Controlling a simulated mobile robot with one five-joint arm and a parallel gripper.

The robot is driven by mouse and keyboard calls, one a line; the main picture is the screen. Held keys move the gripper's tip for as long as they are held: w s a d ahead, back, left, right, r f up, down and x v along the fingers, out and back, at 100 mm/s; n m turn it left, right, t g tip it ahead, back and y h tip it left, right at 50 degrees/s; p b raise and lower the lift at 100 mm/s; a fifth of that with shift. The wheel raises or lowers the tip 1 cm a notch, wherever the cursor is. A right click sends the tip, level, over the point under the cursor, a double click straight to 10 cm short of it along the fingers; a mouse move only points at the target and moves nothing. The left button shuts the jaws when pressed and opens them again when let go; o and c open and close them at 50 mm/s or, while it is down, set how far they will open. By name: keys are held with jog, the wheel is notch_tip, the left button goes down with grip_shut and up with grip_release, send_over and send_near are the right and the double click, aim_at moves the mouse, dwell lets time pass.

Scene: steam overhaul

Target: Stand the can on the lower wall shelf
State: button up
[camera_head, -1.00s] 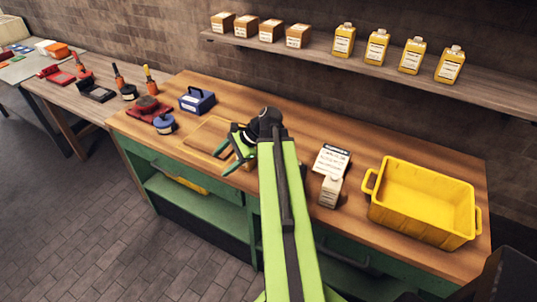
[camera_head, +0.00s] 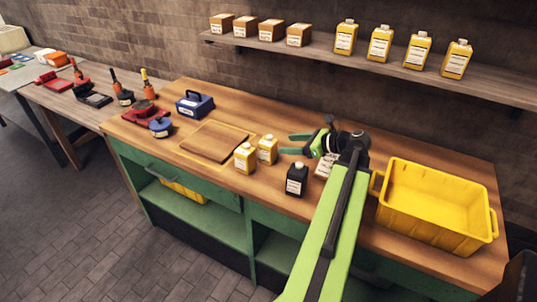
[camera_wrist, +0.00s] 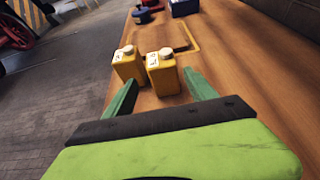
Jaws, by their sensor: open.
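Two small yellow cans stand upright on the workbench, a left one (camera_head: 245,158) and a right one (camera_head: 267,149). A black can (camera_head: 297,179) with a white label stands nearer the bench's front edge. My gripper (camera_head: 288,144) is open and empty above the bench, right of the yellow cans, its fingers pointing left. In the wrist view the yellow cans (camera_wrist: 129,66) (camera_wrist: 163,75) stand ahead of the open fingers (camera_wrist: 160,92). A wall shelf (camera_head: 390,68) holds several brown boxes (camera_head: 299,35) and several yellow bottle-like cans (camera_head: 417,50); only this shelf shows.
A yellow crate (camera_head: 435,222) stands right of my arm. A white-labelled carton (camera_head: 325,165) is partly hidden by my gripper. Left are a wooden board (camera_head: 213,143), a blue box (camera_head: 195,104) and red tools (camera_head: 146,112).

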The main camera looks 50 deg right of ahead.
aim_at(267, 143)
jog(key=b+x, duration=0.1)
jog(key=x, duration=0.4)
jog(key=shift+w, duration=0.2)
jog(key=b+x, duration=0.2)
jog(key=x, duration=0.3)
jog(key=shift+w+d+f, duration=0.1)
jog(key=shift+w, duration=0.05)
grip_shut()
notch_tip(267, 143, up, 10)
jog(key=p, duration=1)
